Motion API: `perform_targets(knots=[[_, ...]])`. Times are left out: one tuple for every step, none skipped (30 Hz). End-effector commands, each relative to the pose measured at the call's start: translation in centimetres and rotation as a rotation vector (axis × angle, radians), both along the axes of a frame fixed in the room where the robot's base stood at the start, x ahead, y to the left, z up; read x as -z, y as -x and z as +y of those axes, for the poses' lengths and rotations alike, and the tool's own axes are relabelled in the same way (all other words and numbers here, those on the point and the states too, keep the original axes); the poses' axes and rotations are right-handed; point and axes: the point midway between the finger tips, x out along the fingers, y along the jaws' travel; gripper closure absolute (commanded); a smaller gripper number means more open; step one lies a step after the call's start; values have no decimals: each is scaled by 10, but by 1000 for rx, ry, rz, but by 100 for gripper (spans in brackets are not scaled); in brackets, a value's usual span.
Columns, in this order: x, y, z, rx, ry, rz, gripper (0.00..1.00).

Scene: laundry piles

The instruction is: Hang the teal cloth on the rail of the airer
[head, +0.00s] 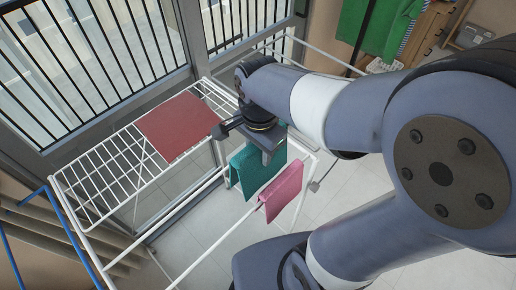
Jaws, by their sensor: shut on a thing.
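The teal cloth (256,174) hangs down below my gripper (268,148), close to the front rail (218,181) of the white airer. My gripper is shut on its upper part. The fingertips and the cloth's top edge are partly hidden by the wrist, so I cannot tell whether the cloth touches or lies over the rail.
A dark red cloth (178,126) lies flat on the airer's wire top. Tall windows with black bars stand behind. A green cloth (382,27) hangs at the top right, near a wooden drawer unit (430,32). My arm covers much of the right side.

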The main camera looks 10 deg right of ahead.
Motion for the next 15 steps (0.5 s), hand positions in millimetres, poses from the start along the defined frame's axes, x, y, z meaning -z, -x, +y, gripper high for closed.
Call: perform_targets(knots=[[3,0,0,0,0,0,90],[3,0,0,0,0,0,90],[3,-1,0,0,0,0,90],[3,-1,1,0,0,0,90],[3,-2,1,0,0,0,90],[3,-3,2,0,1,1,90],[3,-4,3,0,1,1,90],[3,-6,4,0,1,1,90],[3,-8,5,-1,1,1,90],[3,-10,7,-1,0,0,90],[3,-12,8,-1,0,0,90],[3,-14,10,-2,1,1,90],[3,-16,11,-2,1,1,90],[3,-18,13,-2,1,1,90],[3,-21,14,-2,0,0,90]])
